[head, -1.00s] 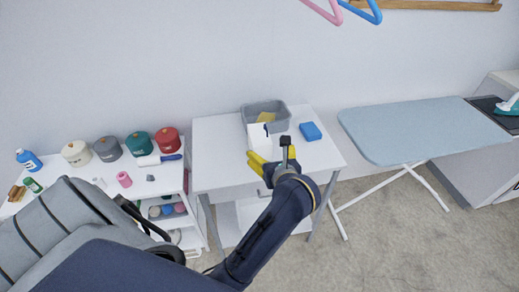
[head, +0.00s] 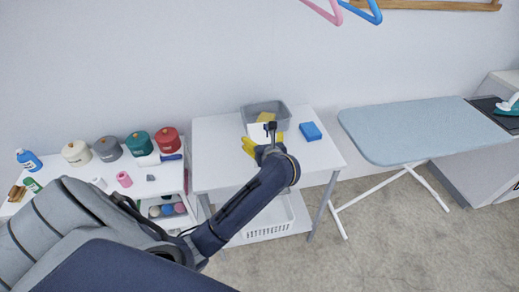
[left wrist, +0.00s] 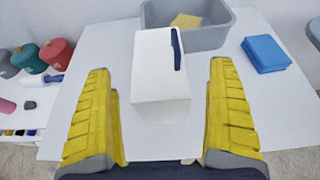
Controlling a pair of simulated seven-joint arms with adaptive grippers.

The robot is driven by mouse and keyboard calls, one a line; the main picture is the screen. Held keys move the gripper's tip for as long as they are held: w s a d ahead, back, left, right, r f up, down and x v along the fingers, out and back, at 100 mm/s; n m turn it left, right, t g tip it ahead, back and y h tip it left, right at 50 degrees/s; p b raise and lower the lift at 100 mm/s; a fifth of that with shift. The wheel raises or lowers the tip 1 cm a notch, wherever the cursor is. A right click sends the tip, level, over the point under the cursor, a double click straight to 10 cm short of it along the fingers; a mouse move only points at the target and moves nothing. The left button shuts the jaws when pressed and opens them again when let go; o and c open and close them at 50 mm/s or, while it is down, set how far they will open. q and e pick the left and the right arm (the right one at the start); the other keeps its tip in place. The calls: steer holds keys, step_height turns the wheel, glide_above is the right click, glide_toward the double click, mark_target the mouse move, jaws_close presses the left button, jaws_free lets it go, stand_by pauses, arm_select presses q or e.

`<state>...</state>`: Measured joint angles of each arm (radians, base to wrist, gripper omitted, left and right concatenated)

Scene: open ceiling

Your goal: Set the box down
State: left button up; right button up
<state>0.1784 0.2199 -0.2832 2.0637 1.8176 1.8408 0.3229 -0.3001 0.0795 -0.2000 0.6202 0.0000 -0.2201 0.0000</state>
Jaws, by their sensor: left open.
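The white box (head: 257,130) stands on the white table (head: 218,150), in front of the grey bin. In the left wrist view the box (left wrist: 158,65) has a dark blue strip on its top and lies between my two yellow fingers. There is a gap on either side of it. My left gripper (head: 249,145) is open and close to the box; the wrist partly hides the box in the head view. My right gripper is not in view.
The grey bin (head: 283,114) holds a yellow sponge (head: 266,117). A blue block (head: 310,131) lies right of it on the table. A shelf with several lidded pots stands left, and an ironing board (head: 420,130) right. The table's right front is clear.

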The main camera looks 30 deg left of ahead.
mark_target(260, 135)
arm_select(q)
steer(key=shift+x, duration=2.25)
steer(key=shift+s, duration=0.1)
steer(key=c, duration=1.6)
steer(key=shift+r, duration=0.2)
steer(key=shift+c, duration=0.4)
steer(key=shift+r, duration=0.1)
